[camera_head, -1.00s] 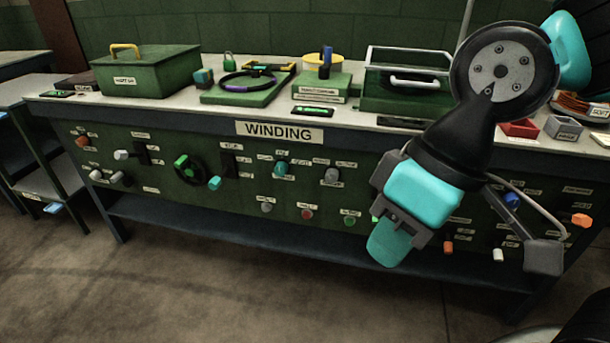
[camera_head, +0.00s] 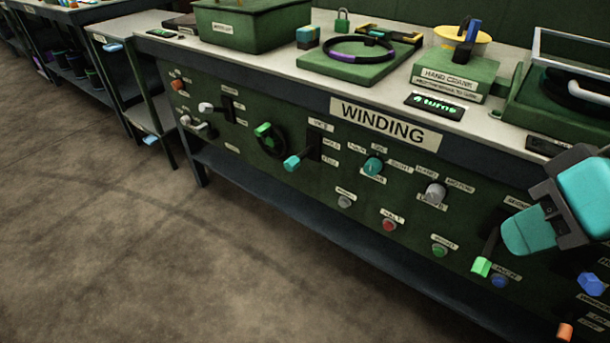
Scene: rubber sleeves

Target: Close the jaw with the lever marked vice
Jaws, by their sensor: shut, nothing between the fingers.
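A lever with a teal handle (camera_head: 292,162) sticks out of a dark slot on the green bench front. The small label above it (camera_head: 320,125) may read vice, but it is too small to be sure. The handle points down and left. On the bench top, a green plate (camera_head: 345,68) bears a dark ring with a purple part. Which part is the jaw is unclear. My gripper (camera_head: 522,235) is shut and empty at the right, in front of the panel, well right of the teal-handled lever and apart from it.
A black handwheel with a green knob (camera_head: 270,140) sits just left of the lever. A teal knob (camera_head: 373,166), a grey knob (camera_head: 435,193), a red button (camera_head: 389,225) and a green-tipped lever (camera_head: 481,266) lie to its right. The floor (camera_head: 150,260) in front is clear.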

